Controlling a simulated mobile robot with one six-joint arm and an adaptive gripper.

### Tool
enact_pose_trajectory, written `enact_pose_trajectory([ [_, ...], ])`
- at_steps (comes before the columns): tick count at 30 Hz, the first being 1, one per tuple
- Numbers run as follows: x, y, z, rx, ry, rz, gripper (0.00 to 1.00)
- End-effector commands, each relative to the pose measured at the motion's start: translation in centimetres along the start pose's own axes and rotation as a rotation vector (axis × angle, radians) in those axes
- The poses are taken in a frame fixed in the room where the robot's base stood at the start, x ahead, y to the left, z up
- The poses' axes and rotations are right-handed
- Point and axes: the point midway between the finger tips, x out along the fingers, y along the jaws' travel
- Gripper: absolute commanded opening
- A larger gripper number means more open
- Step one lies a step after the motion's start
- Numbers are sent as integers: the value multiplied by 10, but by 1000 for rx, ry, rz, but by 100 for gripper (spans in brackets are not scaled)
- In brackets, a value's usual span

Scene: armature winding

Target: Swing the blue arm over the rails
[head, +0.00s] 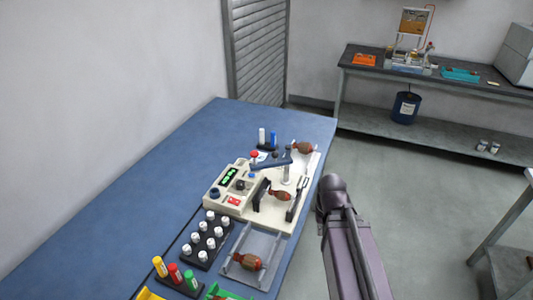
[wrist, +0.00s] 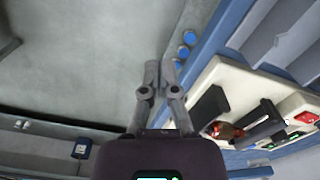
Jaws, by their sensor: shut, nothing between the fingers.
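In the head view the blue arm (head: 268,164) reaches left from an upright grey post (head: 287,170), its free end over the control box side of the cream machine base (head: 262,218). Two dark rails, the left rail (head: 261,196) and the right rail (head: 296,200), stand on the base with a copper-wound armature (head: 280,195) between them. The blue arm lies behind the rails in this view. In the wrist view my gripper (wrist: 161,66) is shut and empty, over the floor, apart from the machine at the right. I cannot make out the blue arm clearly there.
A second armature (head: 304,147) sits at the machine's back end, a third (head: 248,262) on a grey stand in front. A black rack of white spools (head: 208,238) and coloured tubes (head: 174,271) are at the table's front. The table's left side is bare. A workbench (head: 450,84) stands behind.

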Motion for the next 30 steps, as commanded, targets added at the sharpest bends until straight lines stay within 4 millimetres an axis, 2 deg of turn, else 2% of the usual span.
enact_pose_trajectory([
  [11, -2, -1, -3, -2, 3, 0, 0],
  [16, -12, -7, -24, -17, 20, -1, 0],
  [20, -27, -18, -57, -40, 50, -3, 0],
  [23, -43, -28, -91, -70, 82, -6, 0],
  [30, -86, -75, -185, -143, 177, -17, 0],
])
